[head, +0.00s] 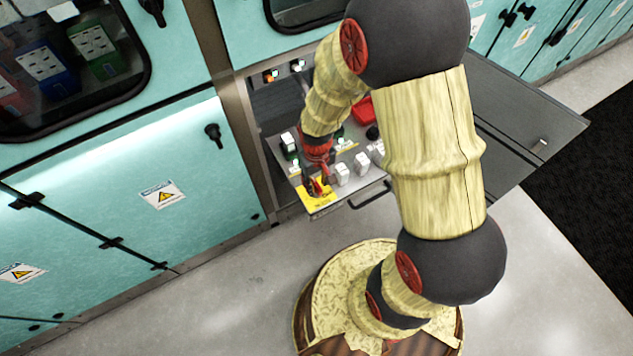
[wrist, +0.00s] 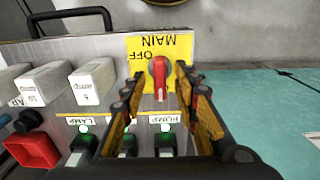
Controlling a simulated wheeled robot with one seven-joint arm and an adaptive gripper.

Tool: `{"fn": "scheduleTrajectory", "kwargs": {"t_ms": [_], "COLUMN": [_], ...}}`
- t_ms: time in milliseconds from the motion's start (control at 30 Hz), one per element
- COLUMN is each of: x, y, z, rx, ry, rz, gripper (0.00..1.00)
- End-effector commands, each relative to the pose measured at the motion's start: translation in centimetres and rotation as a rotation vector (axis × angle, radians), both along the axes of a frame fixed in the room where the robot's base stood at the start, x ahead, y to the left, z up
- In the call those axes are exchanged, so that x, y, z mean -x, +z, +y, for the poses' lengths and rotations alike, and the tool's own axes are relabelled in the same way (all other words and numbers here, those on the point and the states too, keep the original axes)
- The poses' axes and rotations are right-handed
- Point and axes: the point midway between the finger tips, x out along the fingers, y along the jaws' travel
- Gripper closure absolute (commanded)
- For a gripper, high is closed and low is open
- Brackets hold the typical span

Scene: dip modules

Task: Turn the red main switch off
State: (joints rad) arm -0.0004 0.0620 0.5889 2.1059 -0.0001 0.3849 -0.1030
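The red main switch (wrist: 158,78) sits on a yellow plate (wrist: 175,47) marked MAIN and OFF, upside down in the wrist view. Its handle points down in that view, away from the OFF word at its upper left. My gripper (wrist: 159,82) is open, one finger on each side of the switch. A gap shows between each finger and the handle. In the head view, the yellow plate (head: 322,201) is at the near corner of the panel, with my gripper (head: 317,188) over it. The switch is mostly hidden there.
The panel (head: 325,173) is a pulled-out drawer with a dark handle (head: 370,196) at its front. White blocks (wrist: 92,82) and a red button (wrist: 32,149) share it. Green-lit LAMP and PUMP switches (wrist: 165,143) lie close to the fingers. Teal cabinets (head: 130,180) stand at left.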

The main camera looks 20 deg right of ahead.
Motion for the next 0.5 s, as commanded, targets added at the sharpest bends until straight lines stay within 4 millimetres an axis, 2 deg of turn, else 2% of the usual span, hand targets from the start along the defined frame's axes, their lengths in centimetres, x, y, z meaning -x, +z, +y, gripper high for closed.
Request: {"fn": "scheduleTrajectory", "kwargs": {"t_ms": [500], "x": [0.00], "y": [0.03], "z": [0.00], "rx": [0.000], "ry": [0.000], "rz": [0.000], "gripper": [0.98]}}
